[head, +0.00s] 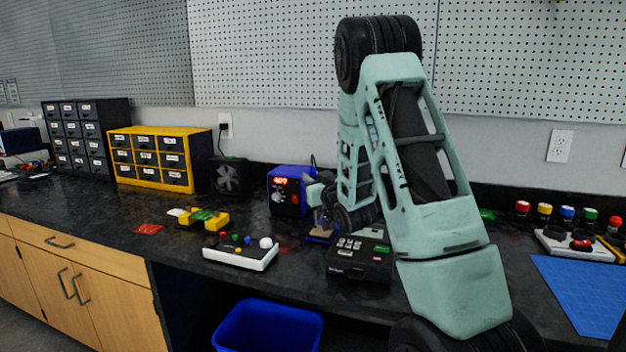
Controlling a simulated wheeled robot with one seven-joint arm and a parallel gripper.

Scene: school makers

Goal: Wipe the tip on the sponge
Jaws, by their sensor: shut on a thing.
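My gripper (318,194) is at the bench's back middle, just right of the blue soldering station (287,190) with its lit red display. It is small in view and partly hidden by my arm. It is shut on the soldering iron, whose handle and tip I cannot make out. A small dark holder (319,236) with a blue edge and a tan patch sits on the bench below my gripper. The sponge may be that tan patch, but I cannot tell. I cannot see whether the tip touches anything.
A black keypad box (358,262) and a white button panel (240,254) stand near the front edge. Yellow parts (205,217) lie at left. A small fan (229,177) and drawer cabinets (152,158) line the back. A blue mat (585,295) lies at right.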

